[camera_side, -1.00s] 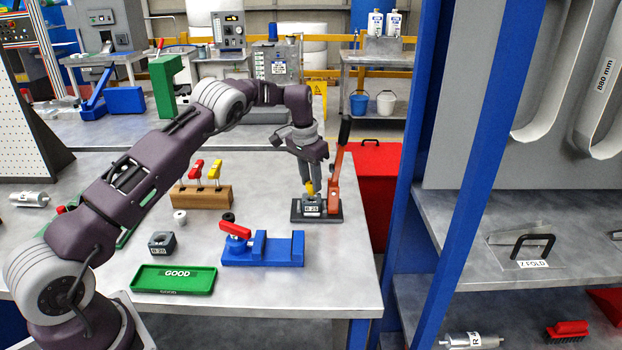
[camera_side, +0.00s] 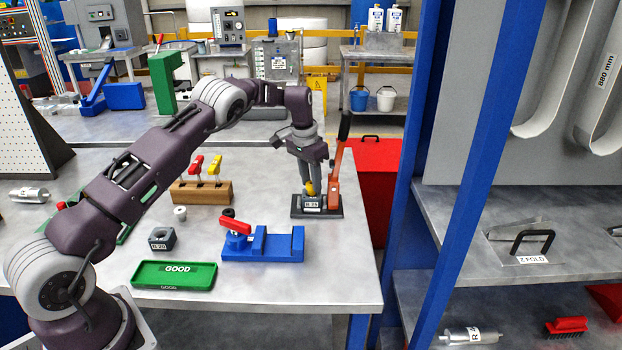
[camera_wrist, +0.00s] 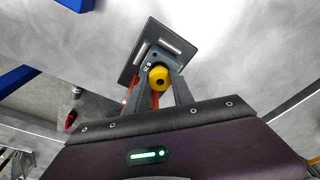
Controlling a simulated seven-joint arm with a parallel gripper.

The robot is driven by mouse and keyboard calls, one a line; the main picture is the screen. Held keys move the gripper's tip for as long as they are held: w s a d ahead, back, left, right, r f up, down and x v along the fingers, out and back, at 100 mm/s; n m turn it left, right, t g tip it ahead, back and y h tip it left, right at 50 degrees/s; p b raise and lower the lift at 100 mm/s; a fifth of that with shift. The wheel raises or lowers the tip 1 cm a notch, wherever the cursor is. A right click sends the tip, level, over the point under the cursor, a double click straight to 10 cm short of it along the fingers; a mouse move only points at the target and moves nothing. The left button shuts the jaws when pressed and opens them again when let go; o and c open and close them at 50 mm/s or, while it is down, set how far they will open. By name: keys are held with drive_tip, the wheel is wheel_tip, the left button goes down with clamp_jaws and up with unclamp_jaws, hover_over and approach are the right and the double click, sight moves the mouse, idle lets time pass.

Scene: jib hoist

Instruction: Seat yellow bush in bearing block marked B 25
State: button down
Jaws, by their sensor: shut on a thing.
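The yellow bush (camera_side: 309,188) is between the fingers of my gripper (camera_side: 310,182), which is shut on it. The bearing block marked B 25 (camera_side: 312,203) sits on a dark base plate (camera_side: 334,211) near the right side of the bench. The bush is at the top of the block; I cannot tell how deep it sits. In the wrist view the yellow bush (camera_wrist: 159,78) shows its round end with a dark hole, between the two grey fingers.
An orange lever press (camera_side: 335,170) with a black handle stands close beside my gripper. A blue vise (camera_side: 275,246), green GOOD tray (camera_side: 174,274), second block (camera_side: 162,239) and wooden tool holder (camera_side: 201,192) lie to the left. A blue post (camera_side: 462,190) rises right of the bench.

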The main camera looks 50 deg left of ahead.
drive_tip(key=shift+f, duration=0.5)
drive_tip(key=c, duration=0.8)
unclamp_jaws()
drive_tip(key=shift+o, duration=0.2)
drive_tip(key=shift+r, duration=3.55)
